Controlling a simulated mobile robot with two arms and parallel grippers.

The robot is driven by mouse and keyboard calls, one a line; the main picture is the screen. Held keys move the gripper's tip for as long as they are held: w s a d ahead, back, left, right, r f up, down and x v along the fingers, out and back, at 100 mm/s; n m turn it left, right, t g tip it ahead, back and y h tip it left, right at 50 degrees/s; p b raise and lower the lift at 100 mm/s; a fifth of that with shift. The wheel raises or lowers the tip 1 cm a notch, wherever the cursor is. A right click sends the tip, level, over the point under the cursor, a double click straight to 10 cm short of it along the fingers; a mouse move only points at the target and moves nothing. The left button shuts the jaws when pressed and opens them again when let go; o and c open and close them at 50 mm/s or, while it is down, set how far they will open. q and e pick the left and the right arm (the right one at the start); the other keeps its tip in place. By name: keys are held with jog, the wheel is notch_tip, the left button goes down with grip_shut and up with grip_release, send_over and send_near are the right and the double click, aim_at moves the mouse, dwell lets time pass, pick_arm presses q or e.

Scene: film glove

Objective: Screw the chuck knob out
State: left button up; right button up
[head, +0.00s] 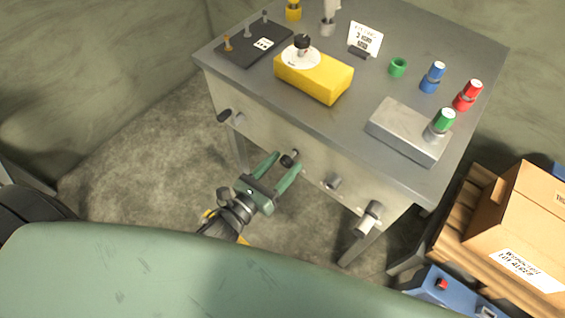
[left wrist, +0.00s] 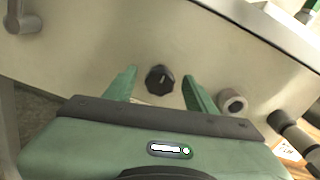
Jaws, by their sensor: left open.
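A dark, ridged round knob (left wrist: 160,80) sticks out of the pale front panel of the workbench; I take it to be the chuck knob. In the head view the knob (head: 291,157) shows just by the fingertips. My left gripper (head: 288,161) has green fingers and is open. In the left wrist view the left gripper (left wrist: 158,77) has one finger on each side of the knob, with a visible gap on both sides. How far the fingertips reach along the knob is hard to tell. My right gripper is not in view.
A hollow grey fitting (left wrist: 232,101) sits close to the right finger. A lever-like fitting (head: 368,218) and a dark handle (head: 232,116) also stick out of the panel. The grey benchtop (head: 360,95) holds a yellow block (head: 314,78). Cardboard boxes (head: 520,220) stand at right.

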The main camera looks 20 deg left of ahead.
pick_arm(q)
grip_shut()
jog(key=shift+n, duration=0.4)
